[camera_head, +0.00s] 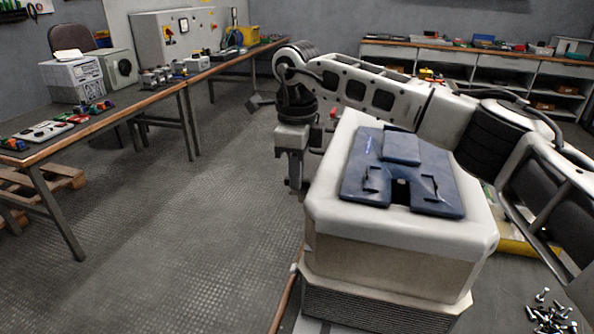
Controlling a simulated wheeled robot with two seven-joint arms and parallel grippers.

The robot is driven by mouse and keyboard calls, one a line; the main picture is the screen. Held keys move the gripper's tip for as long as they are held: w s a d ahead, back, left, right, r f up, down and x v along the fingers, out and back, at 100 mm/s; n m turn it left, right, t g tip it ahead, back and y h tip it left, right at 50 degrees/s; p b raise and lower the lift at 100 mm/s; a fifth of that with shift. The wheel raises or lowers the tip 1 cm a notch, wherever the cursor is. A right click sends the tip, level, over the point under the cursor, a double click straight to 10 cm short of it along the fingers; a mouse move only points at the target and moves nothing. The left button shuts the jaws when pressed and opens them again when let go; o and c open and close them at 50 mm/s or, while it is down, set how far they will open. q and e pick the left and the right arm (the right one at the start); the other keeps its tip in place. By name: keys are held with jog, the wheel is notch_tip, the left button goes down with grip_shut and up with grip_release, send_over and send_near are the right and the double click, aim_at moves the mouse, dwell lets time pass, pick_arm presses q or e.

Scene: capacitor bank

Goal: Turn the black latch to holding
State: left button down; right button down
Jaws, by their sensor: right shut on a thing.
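My right gripper (294,185) hangs pointing down at the left side of a large white housing (465,235) with a blue plate (400,148) on top. Its arm reaches in from the right, over the far side of the housing. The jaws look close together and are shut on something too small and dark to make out. I cannot pick out the black latch for certain, so I cannot tell its position. My left gripper is not in view.
A wooden-topped bench (120,110) with electrical parts runs along the left. Shelves (500,70) stand at the back right. Loose bolts (548,312) lie at the lower right.

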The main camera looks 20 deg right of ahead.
jog(key=shift+r+m, duration=0.15)
jog(key=shift+m, duration=0.35)
jog(key=c, duration=1.7)
grip_release()
jog(key=shift+c, duration=0.2)
jog(key=shift+r, duration=0.2)
notch_tip(320, 180, up, 16)
jog(key=shift+f, duration=0.25)
jog(key=shift+f, duration=0.1)
